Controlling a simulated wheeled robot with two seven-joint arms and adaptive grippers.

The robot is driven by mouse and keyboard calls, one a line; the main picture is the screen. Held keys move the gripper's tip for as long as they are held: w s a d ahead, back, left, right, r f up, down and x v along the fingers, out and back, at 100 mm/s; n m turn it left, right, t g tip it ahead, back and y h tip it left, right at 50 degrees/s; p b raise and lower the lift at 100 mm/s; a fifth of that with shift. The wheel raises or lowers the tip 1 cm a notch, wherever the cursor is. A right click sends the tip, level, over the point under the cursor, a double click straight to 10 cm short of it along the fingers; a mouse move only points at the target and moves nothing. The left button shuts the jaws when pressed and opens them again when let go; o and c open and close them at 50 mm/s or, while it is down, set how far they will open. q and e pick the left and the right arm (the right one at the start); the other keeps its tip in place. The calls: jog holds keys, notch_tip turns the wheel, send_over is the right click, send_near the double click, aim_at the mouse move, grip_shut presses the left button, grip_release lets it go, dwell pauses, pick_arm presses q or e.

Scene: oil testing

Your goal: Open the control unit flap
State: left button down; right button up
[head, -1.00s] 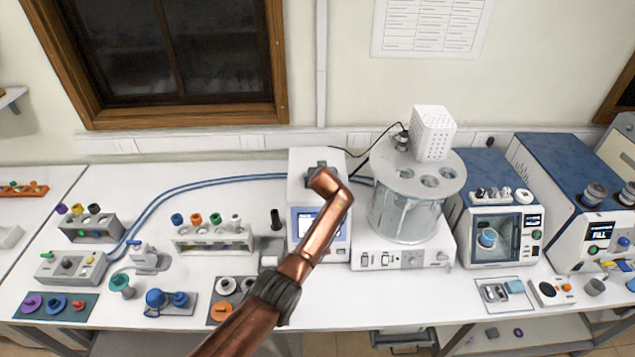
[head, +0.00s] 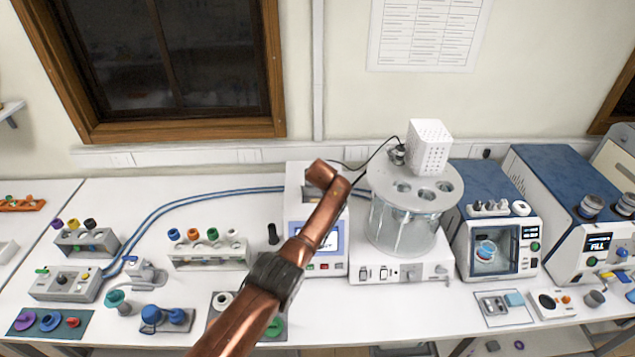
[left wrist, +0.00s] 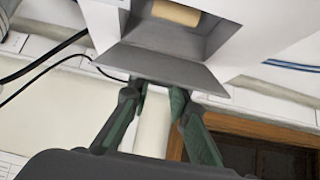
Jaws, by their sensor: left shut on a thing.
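The control unit (head: 320,242) is a white box with a blue-edged screen, standing left of the glass bath. My left arm reaches over it in the head view and hides part of its top and my gripper. In the left wrist view, a recess in the unit shows a tan roll (left wrist: 176,13). A grey sloping panel, which looks like the flap (left wrist: 165,66), lies below the recess there. My left gripper (left wrist: 158,92) has its fingertips at the panel's edge and is shut on it, though the contact is partly hidden. My right gripper is in neither view.
The glass bath (head: 402,220) stands close to the unit's right, with a cable behind. Blue hoses (head: 200,189) run in from the left. A rack of coloured caps (head: 208,256) stands to the left. The wall and window (head: 175,60) are behind.

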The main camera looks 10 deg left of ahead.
pick_arm(q)
jog(key=c, duration=1.8)
grip_release()
jog(key=shift+w, duration=0.1)
jog(key=shift+o, duration=0.2)
jog(key=shift+s+d+r, duration=0.15)
jog(key=shift+s+r, duration=0.1)
jog(key=v, duration=1.1)
jog(key=shift+s, duration=0.2)
